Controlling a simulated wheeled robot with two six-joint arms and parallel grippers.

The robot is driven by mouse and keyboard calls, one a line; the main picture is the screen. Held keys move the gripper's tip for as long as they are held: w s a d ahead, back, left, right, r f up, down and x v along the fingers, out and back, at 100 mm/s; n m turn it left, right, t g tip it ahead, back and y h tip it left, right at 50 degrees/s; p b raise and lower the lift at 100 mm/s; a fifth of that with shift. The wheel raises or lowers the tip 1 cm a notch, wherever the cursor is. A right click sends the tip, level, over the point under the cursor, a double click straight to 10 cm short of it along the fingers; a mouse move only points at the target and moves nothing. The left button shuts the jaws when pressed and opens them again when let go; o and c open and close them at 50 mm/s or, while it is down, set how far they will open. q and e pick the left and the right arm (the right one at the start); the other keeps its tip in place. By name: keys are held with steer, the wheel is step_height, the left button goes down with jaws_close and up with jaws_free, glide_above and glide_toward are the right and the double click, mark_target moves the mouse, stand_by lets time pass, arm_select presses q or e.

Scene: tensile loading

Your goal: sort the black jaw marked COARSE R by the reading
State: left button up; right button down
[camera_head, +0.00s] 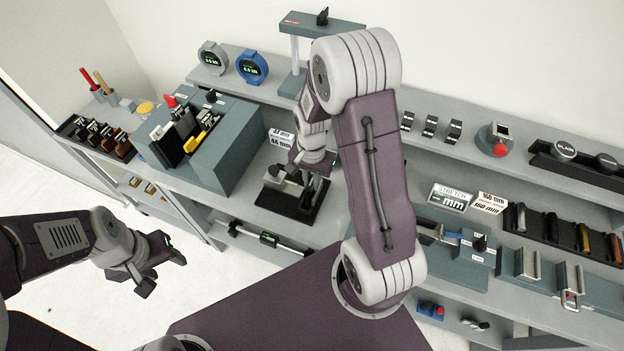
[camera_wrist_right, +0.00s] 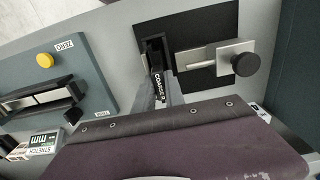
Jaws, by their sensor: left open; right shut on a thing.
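The black jaw marked COARSE R (camera_wrist_right: 156,72) is in my right gripper (camera_wrist_right: 166,80), its white lettering showing in the right wrist view. In the head view my right gripper (camera_head: 314,176) is low over a black-based gauge (camera_head: 288,203) on the bench, and the arm partly hides it. The gauge's metal bar and black knob (camera_wrist_right: 245,64) lie beside the jaw in the wrist view. I cannot tell whether the jaw touches the gauge. Signs reading 44 mm (camera_head: 279,147) stand behind the gauge. My left gripper (camera_head: 164,270) is open and empty, away from the bench.
A rack of black and brown jaws (camera_head: 97,137) sits at the bench's left end. A grey-blue machine (camera_head: 224,146) stands left of the gauge. Right of it are a STRETCH mm display (camera_head: 450,197) and a device with a yellow button (camera_wrist_right: 44,60). Shelves run behind.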

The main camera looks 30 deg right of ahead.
steer(key=c, duration=1.3)
jaws_free()
step_height(320, 180, up, 12)
